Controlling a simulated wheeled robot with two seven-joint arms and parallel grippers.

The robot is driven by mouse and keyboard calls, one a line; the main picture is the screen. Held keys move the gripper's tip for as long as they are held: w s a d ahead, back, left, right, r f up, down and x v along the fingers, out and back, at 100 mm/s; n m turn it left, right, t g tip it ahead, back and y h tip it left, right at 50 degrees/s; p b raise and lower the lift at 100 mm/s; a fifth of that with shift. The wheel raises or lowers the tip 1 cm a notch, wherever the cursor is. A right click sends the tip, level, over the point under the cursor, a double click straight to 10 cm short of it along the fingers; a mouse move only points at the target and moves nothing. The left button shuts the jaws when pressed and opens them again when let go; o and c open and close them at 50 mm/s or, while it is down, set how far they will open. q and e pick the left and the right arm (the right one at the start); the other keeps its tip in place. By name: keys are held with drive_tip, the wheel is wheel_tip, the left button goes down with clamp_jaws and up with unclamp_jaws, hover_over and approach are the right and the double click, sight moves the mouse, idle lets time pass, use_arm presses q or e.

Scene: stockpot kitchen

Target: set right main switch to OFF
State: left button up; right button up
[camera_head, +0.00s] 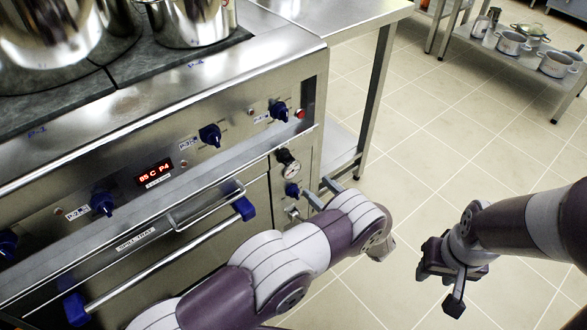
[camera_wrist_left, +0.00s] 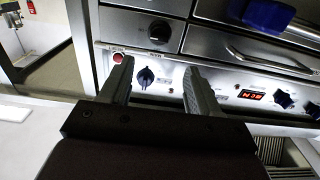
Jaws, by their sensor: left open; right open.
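The steel stove front carries a row of blue rotary knobs. The rightmost blue knob (camera_head: 279,110) sits beside a red lamp (camera_head: 300,114) at the panel's right end; I cannot read which is the right main switch. In the left wrist view, upside down, this knob (camera_wrist_left: 145,77) shows between the fingers, with the red lamp (camera_wrist_left: 118,57) by the left finger. My left gripper (camera_head: 316,187) is open and empty, below that knob and close to a lower blue knob (camera_head: 292,189); contact cannot be told. My right gripper (camera_head: 440,288) is open and empty over the floor.
A gauge (camera_head: 291,166) sits above the lower knob. The spill tray handle (camera_head: 205,205) and a rail with blue ends (camera_head: 160,262) jut from the front. Pots (camera_head: 192,18) stand on top.

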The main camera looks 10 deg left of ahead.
sight(292, 163)
use_arm(q)
drive_tip(key=b+x, duration=0.2)
drive_tip(key=x, duration=0.9)
drive_tip(key=shift+w+a, duration=0.3)
drive_tip(key=c, duration=1)
